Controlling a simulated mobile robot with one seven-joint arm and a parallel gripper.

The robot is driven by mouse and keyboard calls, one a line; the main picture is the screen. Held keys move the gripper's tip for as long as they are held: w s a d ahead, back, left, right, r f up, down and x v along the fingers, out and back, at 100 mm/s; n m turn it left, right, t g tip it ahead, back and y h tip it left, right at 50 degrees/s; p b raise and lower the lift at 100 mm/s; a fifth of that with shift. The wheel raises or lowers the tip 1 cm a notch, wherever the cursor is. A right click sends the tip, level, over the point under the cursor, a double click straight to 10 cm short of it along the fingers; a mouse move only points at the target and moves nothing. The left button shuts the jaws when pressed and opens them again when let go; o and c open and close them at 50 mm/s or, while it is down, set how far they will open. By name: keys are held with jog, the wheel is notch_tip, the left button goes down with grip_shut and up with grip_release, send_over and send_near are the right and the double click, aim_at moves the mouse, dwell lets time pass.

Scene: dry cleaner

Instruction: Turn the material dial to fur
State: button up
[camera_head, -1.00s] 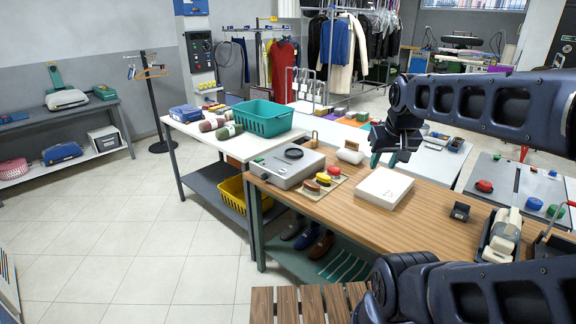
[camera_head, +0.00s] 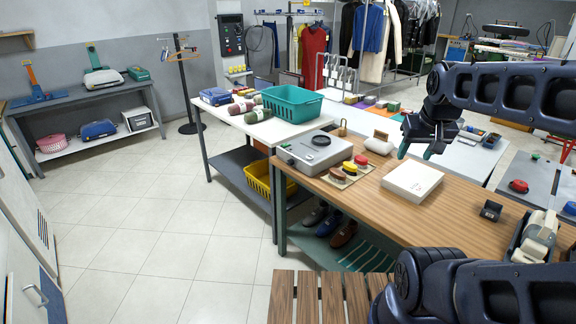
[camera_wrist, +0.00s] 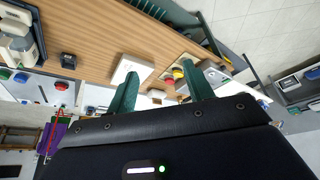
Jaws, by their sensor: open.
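A grey box-shaped device (camera_head: 302,158) with a round black-rimmed dial (camera_head: 321,141) on top sits at the left end of the wooden counter. A dark control panel (camera_head: 232,38) with small round controls is on the wall column at the back. Any markings such as "fur" are too small to read, and I cannot tell which of these is the material dial. My gripper (camera_head: 416,152) is open and empty above the counter's far side, right of the grey device and apart from it. Its two green fingers also show in the wrist view (camera_wrist: 160,75).
The wooden counter (camera_head: 450,215) holds a white box (camera_head: 412,181), a tray with red, yellow and brown brushes (camera_head: 350,169) and a tape dispenser (camera_head: 535,238). A white table (camera_head: 270,131) with a teal basket (camera_head: 291,101) adjoins it. The tiled floor at left is clear.

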jog(key=w+a+f+n+g+h, duration=0.1)
jog(key=w+f+n+g, duration=0.15)
jog(key=w, duration=0.65)
jog(key=w+f+n+g+h, duration=0.1)
jog(key=w+n, duration=0.2)
jog(key=w, duration=0.7)
jog(key=w+a+f+n+h, duration=0.25)
jog(key=w+a+f, duration=0.25)
jog(key=w+f, duration=0.3)
jog(key=w+a+f+n+h, duration=0.25)
jog(key=w+a+f, duration=0.25)
jog(key=w, duration=0.5)
jog(key=n+t+h, duration=0.6)
jog(key=n+t, duration=0.6)
jog(key=n, duration=0.5)
send_near(288, 163)
jog(key=shift+m, duration=0.25)
jog(key=x, duration=0.8)
jog(key=shift+w+d, duration=0.1)
jog(key=shift+d, duration=0.25)
